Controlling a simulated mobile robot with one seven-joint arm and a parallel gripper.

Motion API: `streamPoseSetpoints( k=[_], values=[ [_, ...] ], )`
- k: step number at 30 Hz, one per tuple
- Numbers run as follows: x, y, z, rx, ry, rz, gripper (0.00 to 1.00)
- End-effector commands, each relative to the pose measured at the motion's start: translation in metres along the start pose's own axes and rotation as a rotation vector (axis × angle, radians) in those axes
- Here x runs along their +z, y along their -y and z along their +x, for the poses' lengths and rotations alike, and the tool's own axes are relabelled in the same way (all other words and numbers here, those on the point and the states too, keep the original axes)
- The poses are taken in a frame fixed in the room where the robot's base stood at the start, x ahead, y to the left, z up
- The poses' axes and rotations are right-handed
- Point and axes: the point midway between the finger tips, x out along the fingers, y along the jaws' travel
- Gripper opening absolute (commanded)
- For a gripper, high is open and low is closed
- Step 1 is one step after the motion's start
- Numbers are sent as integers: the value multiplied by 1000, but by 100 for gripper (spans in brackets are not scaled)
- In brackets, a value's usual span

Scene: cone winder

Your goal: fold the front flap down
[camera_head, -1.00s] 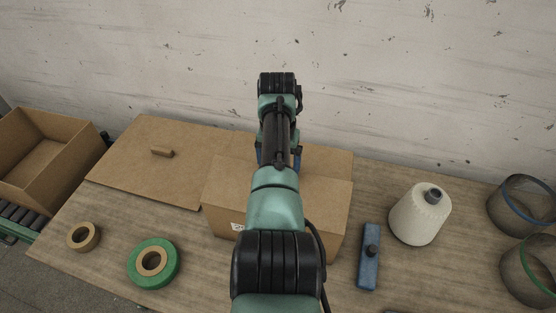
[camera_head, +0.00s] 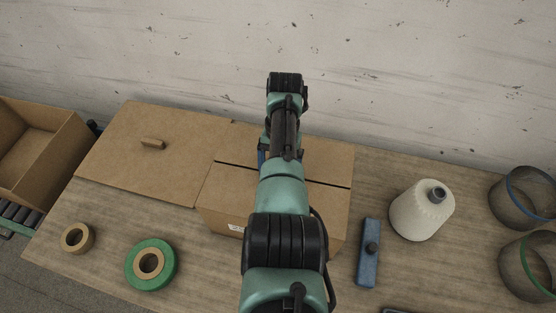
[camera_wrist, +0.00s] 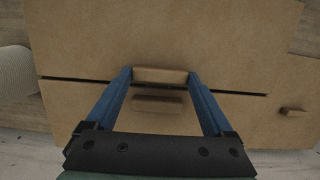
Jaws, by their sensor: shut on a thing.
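The cardboard box (camera_head: 218,222) stands on the table, partly hidden behind my arm. Its front flap (camera_head: 222,186) lies about level across the top, on my side of a narrow dark gap. The back flap (camera_head: 333,158) lies beyond that gap; it also shows in the wrist view (camera_wrist: 90,105). In the wrist view, my gripper (camera_wrist: 160,77) has its blue fingers shut on a small cardboard tab (camera_wrist: 160,75) at the front flap's edge by the gap. A second tab (camera_wrist: 157,103) shows on the back flap.
A wide cardboard panel (camera_head: 120,150) with a tab spreads out left of the box. Tape rolls (camera_head: 77,238) (camera_head: 151,264) lie front left. A wall rises behind.

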Motion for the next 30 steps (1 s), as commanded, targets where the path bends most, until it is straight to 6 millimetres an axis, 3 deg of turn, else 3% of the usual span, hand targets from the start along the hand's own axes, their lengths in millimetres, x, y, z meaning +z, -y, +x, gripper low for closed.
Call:
streamPoseSetpoints(
  k=[11, 12, 14, 30],
  values=[
    [4, 0, 5, -2, 15, -1, 0],
    [4, 0, 5, -2, 16, -1, 90],
    [4, 0, 5, -2, 16, -1, 100],
    [2, -1, 3, 0, 11, 0, 100]
  ],
)
